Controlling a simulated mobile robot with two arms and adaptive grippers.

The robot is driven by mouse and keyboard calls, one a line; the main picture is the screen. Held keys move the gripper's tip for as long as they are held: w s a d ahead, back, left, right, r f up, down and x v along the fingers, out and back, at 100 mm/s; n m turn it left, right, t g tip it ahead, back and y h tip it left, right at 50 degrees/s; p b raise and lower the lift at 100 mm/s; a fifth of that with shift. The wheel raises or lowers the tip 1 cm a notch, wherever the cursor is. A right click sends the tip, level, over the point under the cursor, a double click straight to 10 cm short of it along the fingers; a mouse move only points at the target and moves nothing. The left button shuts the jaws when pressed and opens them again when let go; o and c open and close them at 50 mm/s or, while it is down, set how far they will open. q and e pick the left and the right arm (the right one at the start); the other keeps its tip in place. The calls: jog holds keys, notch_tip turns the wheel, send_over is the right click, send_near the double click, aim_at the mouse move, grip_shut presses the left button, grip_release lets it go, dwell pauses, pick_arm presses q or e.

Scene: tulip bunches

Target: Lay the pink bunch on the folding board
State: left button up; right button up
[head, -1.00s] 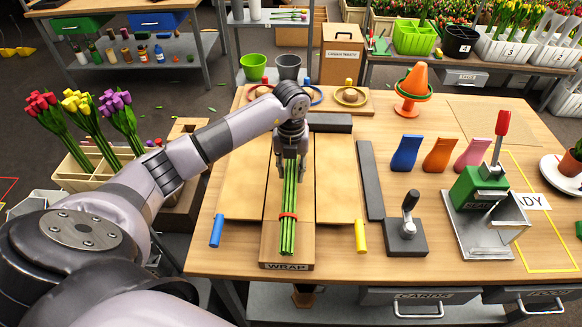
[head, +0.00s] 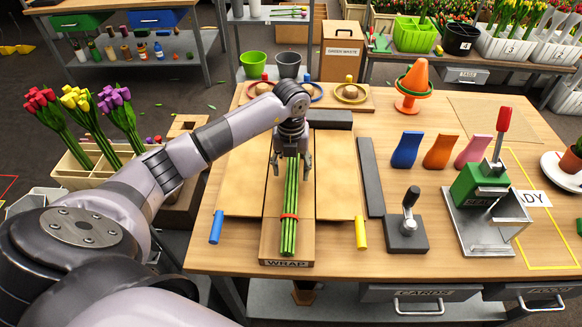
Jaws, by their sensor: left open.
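A bunch of green stems with a red band (head: 289,217) lies lengthwise on the middle strip of the folding board (head: 270,225), which is marked WRAP. Its cut ends point toward me. Its flower heads are hidden behind my left gripper and arm, so I cannot see their colour. My left gripper (head: 292,165) is over the far part of the stems. It is open, with one finger on each side of them and gaps between. My right gripper is not in view.
Red, yellow and purple tulip bunches stand in a divided crate (head: 78,182) at left. A lever block (head: 407,235), a green press (head: 478,190) and blue, orange and pink holders stand right of the board. An orange cone (head: 414,80) stands behind.

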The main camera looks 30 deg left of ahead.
aim_at(291, 166)
pick_arm(q)
jog(key=shift+r, duration=0.1)
notch_tip(291, 166, up, 12)
dwell(0.4)
dwell(0.6)
